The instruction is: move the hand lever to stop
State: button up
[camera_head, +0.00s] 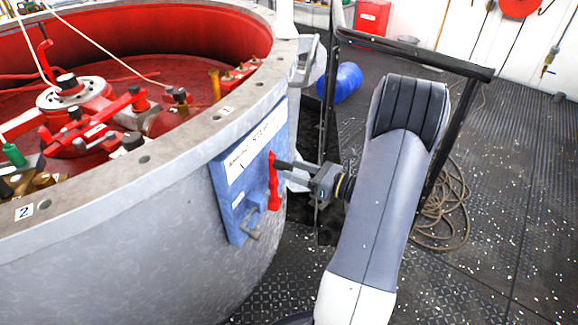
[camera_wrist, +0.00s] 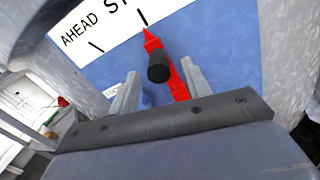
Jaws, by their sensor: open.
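The hand lever (camera_head: 273,182) is a red bar on a blue panel (camera_head: 231,205) fixed to the side of the grey drum. In the wrist view the lever (camera_wrist: 178,86) has a black knob (camera_wrist: 158,68) sticking out toward the camera, and its red upper tip is near a black tick mark. A white label strip (camera_wrist: 97,33) reads "AHEAD ST", the rest cut off. My gripper (camera_head: 305,175) is in front of the panel. In the wrist view its open fingers (camera_wrist: 160,77) stand on either side of the knob, with gaps visible.
The grey drum's rim (camera_head: 160,150) and curved wall stand close left of my arm. A bent metal bracket (camera_head: 250,222) sits low on the panel. A dark frame (camera_head: 415,58) stands behind my arm, near coiled rope (camera_head: 445,205) and a blue barrel (camera_head: 346,82). Deck at right is mostly open.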

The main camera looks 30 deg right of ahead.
aim_at(285, 168)
jog(key=p+v, duration=0.1)
jog(key=v, duration=0.6)
jog(key=shift+s+d, duration=0.2)
jog(key=shift+s, duration=0.1)
jog(key=b+x, duration=0.2)
jog(key=x, duration=0.8)
jog(key=shift+w+a, duration=0.3)
jog(key=shift+a+f+b, duration=0.15)
jog(key=shift+b, duration=0.3)
jog(key=shift+s+a+n, duration=0.2)
jog(key=shift+n, duration=0.1)
jog(key=shift+s+a+r, duration=0.1)
jog(key=shift+a+r, duration=0.05)
jog(key=shift+r, duration=0.05)
